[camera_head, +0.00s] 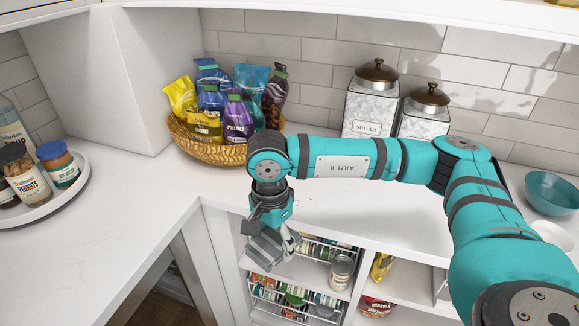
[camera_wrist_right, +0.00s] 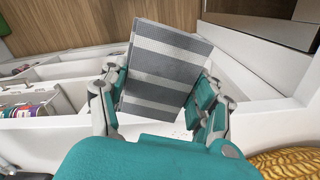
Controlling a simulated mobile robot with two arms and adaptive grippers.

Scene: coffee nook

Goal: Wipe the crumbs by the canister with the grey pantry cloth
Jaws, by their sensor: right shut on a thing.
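The grey cloth, with light and dark stripes, shows folded and flat between the fingers of my right gripper in the wrist view (camera_wrist_right: 165,62). In the head view, my right gripper (camera_head: 277,236) points down just beyond the front edge of the counter, above the open shelves, with the cloth (camera_head: 262,250) at its fingers. A few faint specks on the counter are too small to identify surely. My left gripper is not in view.
A wicker basket (camera_head: 205,148) of snack bags stands in the back corner. A round white tray (camera_head: 72,190) with jars is at the left. A teal bowl (camera_head: 552,193) is at the right. Open shelves with cans (camera_head: 341,272) lie below. The left counter (camera_head: 125,215) has free room.

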